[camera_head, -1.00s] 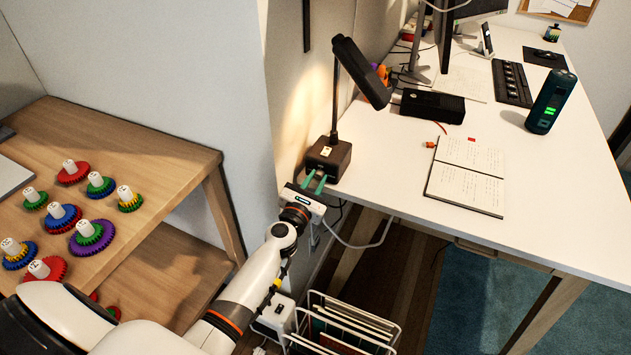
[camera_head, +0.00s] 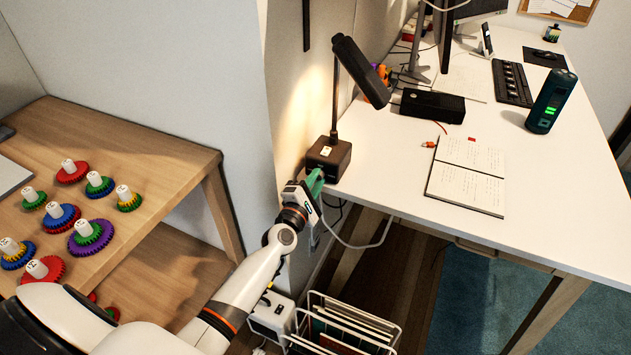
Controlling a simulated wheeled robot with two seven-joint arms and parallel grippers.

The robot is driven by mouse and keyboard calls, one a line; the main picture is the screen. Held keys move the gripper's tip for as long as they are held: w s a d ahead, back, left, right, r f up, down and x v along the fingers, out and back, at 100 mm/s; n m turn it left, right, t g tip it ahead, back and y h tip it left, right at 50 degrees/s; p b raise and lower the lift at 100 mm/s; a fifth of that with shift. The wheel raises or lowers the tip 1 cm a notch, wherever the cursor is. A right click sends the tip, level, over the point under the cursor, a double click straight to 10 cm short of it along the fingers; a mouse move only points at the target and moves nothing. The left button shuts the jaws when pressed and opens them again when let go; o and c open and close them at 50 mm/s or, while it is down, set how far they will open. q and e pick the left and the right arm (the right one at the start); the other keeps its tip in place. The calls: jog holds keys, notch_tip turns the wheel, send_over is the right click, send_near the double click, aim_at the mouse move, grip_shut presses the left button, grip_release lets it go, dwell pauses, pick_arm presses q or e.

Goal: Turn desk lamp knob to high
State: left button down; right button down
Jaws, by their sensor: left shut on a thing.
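The desk lamp stands at the white desk's near left corner, with a dark box-shaped base (camera_head: 328,157), a thin upright stem and a black head (camera_head: 361,70) tilted down to the right. Warm light shows on the wall beside it. My left gripper (camera_head: 316,180), with green fingers, is at the front face of the lamp base. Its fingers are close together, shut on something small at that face. The knob itself is hidden behind the fingers, so its setting cannot be read. My right gripper is not in view.
The white desk (camera_head: 388,165) holds an open notebook (camera_head: 467,172), a black box (camera_head: 432,106), a teal bottle (camera_head: 551,101) and a keyboard (camera_head: 512,83). A wooden table (camera_head: 150,150) with colored gears is at left. A wire rack (camera_head: 345,325) stands below my arm.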

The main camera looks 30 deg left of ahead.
pick_arm(q)
jog(key=m, duration=0.5)
jog(key=shift+p, duration=0.35)
jog(key=m+p, duration=0.1)
jog(key=m, duration=0.3)
jog(key=shift+m+h, duration=0.3)
jog(key=shift+m, duration=0.1)
jog(key=m+p, duration=0.3)
jog(key=m, duration=0.3)
jog(key=shift+a, duration=0.1)
jog(key=m, duration=0.2)
jog(key=m+p, duration=0.1)
jog(key=m, duration=0.1)
jog(key=shift+f+m+g+h, duration=0.15)
jog(key=shift+m+g+h, duration=0.15)
jog(key=shift+m, duration=0.3)
jog(key=c, duration=1.2)
grip_release()
jog(key=shift+c, duration=0.2)
jog(key=shift+s, duration=0.1)
